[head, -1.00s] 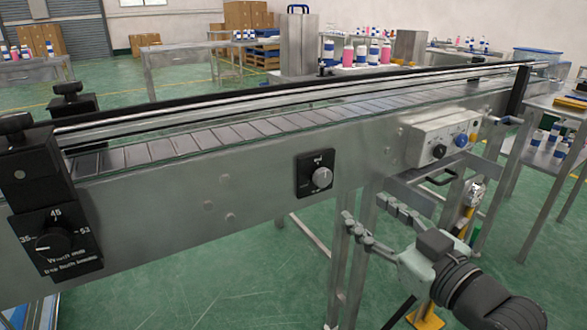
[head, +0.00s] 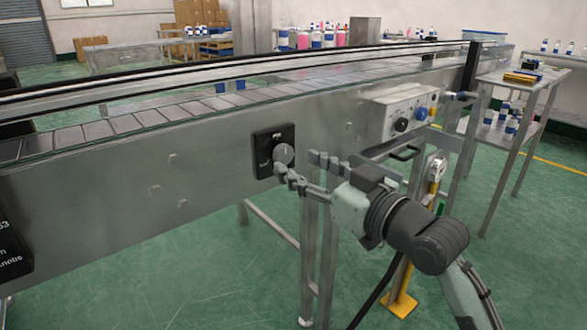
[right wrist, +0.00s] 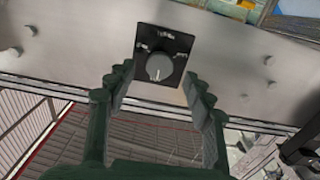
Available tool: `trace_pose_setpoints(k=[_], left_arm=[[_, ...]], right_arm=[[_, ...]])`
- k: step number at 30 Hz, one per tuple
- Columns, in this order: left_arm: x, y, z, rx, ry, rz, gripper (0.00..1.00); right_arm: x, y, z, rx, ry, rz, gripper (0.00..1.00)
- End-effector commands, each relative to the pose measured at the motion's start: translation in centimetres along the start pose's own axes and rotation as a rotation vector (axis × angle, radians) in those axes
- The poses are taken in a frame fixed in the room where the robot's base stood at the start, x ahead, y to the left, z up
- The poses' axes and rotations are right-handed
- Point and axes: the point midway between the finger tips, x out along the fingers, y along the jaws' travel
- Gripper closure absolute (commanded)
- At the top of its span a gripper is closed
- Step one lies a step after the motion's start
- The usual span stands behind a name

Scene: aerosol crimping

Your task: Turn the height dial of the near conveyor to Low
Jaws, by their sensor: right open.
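The dial (head: 284,154) is a round grey knob on a black square plate (head: 262,138), fixed to the side of the near conveyor (head: 110,190). A light line on the knob points upward in the head view. The plate's lettering is too small to read. In the right wrist view the dial (right wrist: 159,67) lies ahead, between the fingertips, its line pointing down. My right gripper (head: 296,167) is open, its fingertips close to the knob on both sides. I cannot tell whether they touch it. My left gripper is not in view.
A grey control box (head: 398,112) with a black knob and a blue button is mounted on the conveyor to the right. A black plate (head: 12,240) shows at the left edge. A steel side table (head: 505,78) stands at right.

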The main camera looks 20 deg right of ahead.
Motion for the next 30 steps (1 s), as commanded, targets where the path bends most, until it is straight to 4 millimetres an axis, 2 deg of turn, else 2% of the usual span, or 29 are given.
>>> trace_pose_setpoints(k=[1, 6, 17, 27, 29, 30], left_arm=[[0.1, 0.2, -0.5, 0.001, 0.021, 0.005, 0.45], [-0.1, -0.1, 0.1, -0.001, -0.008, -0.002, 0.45], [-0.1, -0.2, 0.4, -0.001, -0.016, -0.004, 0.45], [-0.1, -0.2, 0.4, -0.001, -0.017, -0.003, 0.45], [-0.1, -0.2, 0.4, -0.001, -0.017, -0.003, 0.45], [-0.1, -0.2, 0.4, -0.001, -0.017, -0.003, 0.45]], right_arm=[[0.5, 0.0, 0.0, 0.001, 0.001, 0.0, 0.47], [2.3, 0.0, 0.0, 0.001, -0.001, 0.0, 0.47], [2.8, 0.0, 0.0, -0.001, -0.001, 0.001, 0.47], [2.8, 0.0, 0.0, -0.001, -0.001, 0.001, 0.9], [2.8, 0.0, 0.0, -0.001, -0.001, 0.001, 0.97], [2.8, 0.0, 0.0, -0.001, -0.001, 0.0, 0.97]])
